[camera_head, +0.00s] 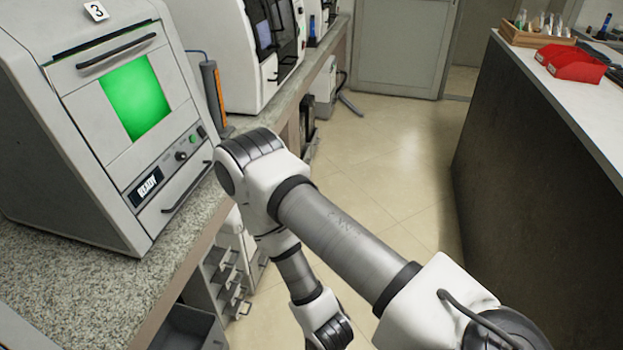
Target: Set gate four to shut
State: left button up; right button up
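No gate marked four can be made out in this view. The nearest machine is a grey-white cabinet (100,165) with a label reading 3 (96,11) on top. Its front has a lit green window (134,97), a dark bar handle (117,50) above it, and a small panel reading READY (147,187) with a knob and a green button. A lower handle (187,188) runs along the base. My arm from the lower right crosses the middle of the view and bends down in front of the counter. Neither gripper shows.
The machine stands on a speckled counter (75,295) with drawers (226,272) below. A white machine (222,45) stands farther along. The tiled aisle floor (385,150) is clear. At right, a dark-sided bench (530,190) holds red bins (574,62) and a wooden rack (535,36).

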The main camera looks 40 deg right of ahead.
aim_at(231, 296)
jog(key=z, duration=0.75)
jog(key=i+l+u, duration=0.2)
jog(key=l, duration=0.25)
jog(key=i+l+u, duration=0.2)
jog(key=l, duration=0.3)
jog(key=l+u, duration=0.2)
jog(key=l, duration=0.25)
